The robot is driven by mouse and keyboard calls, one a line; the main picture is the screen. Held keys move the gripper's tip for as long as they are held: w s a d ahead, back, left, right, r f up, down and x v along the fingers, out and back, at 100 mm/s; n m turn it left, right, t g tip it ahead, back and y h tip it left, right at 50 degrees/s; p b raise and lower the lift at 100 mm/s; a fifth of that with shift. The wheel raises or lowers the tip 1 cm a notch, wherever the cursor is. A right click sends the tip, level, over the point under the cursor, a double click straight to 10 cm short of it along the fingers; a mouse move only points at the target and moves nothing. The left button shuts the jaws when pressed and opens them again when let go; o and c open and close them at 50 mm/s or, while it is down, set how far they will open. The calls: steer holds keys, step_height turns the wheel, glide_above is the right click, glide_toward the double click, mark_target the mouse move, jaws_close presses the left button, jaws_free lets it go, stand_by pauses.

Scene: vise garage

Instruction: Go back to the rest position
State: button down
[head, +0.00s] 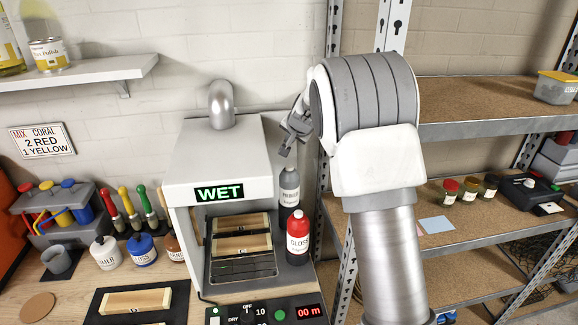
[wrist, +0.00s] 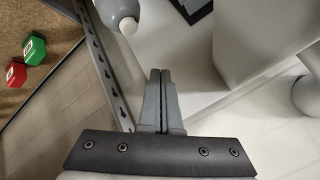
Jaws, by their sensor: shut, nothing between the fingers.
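My gripper (head: 290,137) is raised at the right side of the white drying cabinet (head: 200,155), above the bottles there, in the head view. In the wrist view my gripper (wrist: 161,78) has its two fingers together with nothing between them. My arm bends down in front of the shelving at the right and hides part of it. A grey bottle (head: 289,186) stands below my gripper, with a red-topped gloss bottle (head: 298,236) in front of it. A grey bottle end with a white tip (wrist: 122,14) shows near the fingers in the wrist view.
The cabinet shows "WET" and holds wooden pieces (head: 241,246) on racks. A control panel (head: 265,313) is in front. Metal shelving (head: 470,127) with jars stands at right. Paint bottles (head: 142,249) and brushes are left. A wall shelf (head: 80,72) is upper left.

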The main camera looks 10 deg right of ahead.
steer(key=s+a+r+n+g, duration=0.1)
steer(key=s+r, duration=0.2)
steer(key=s, duration=0.4)
steer(key=s+r+n+y+b, duration=0.15)
steer(key=s+r, duration=0.25)
steer(key=s, duration=0.4)
steer(key=s+a+r+n+g+h, duration=0.1)
steer(key=s+r+n, duration=0.15)
steer(key=s, duration=0.45)
steer(key=s+d+f+n, duration=0.1)
steer(key=s+f, duration=0.1)
steer(key=s, duration=1)
steer(key=s+d+f+n+g+h, duration=0.1)
steer(key=s+f, duration=0.1)
steer(key=s, duration=1.1)
steer(key=shift+f+n+g, duration=0.2)
steer(key=shift+n+g, duration=0.1)
steer(key=shift+n, duration=0.1)
steer(key=shift+s+d+h, duration=0.1)
steer(key=shift+h, duration=0.15)
